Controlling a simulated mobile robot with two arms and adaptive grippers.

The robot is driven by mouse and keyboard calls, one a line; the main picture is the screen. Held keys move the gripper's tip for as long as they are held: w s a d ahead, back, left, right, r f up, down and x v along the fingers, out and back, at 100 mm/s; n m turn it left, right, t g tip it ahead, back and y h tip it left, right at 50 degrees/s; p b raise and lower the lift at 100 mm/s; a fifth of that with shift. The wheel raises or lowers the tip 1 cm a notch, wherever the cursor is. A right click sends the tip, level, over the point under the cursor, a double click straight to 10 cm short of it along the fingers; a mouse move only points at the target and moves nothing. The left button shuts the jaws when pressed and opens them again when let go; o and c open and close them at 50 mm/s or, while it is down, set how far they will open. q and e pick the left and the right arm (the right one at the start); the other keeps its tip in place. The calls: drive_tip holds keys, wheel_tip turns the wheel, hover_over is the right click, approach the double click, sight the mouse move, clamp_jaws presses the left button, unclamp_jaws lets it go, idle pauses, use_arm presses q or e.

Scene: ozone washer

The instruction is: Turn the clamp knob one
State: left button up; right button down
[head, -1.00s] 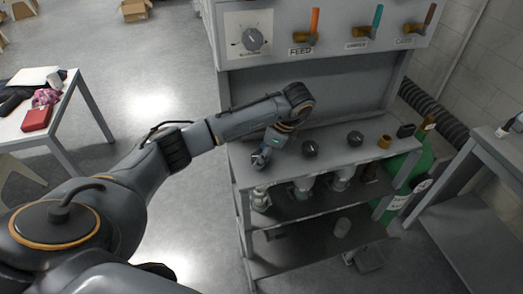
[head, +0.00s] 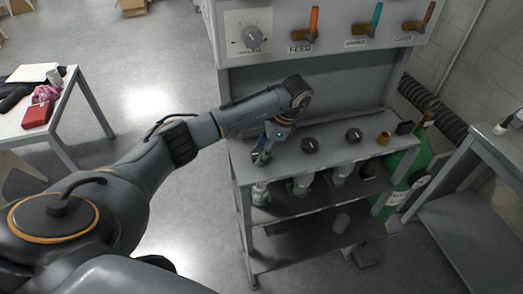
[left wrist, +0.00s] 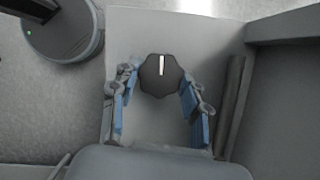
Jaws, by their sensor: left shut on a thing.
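A black lobed knob (left wrist: 160,88) with a white pointer line sits between the fingers of my left gripper (left wrist: 159,74) in the left wrist view. The line points to the top of that picture. The blue-padded fingers are shut on the knob from both sides. In the head view my left gripper (head: 262,157) is low at the left end of the grey bench top (head: 330,157), where it hides the knob. Two more black knobs, a middle one (head: 310,145) and a right one (head: 354,135), stand to its right. My right gripper is not in view.
A panel above the bench carries a dial (head: 253,38) and orange (head: 314,20), teal (head: 376,18) and brown (head: 429,13) levers. A brass-coloured fitting (head: 384,138) and a green cylinder (head: 402,165) are at the right. A table (head: 40,130) stands far left.

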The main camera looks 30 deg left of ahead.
use_arm(q)
drive_tip(key=o, duration=1.2)
drive_tip(key=shift+c, duration=0.2)
drive_tip(key=shift+r, duration=0.1)
drive_tip(key=v, duration=1.2)
drive_tip(key=shift+d, duration=0.1)
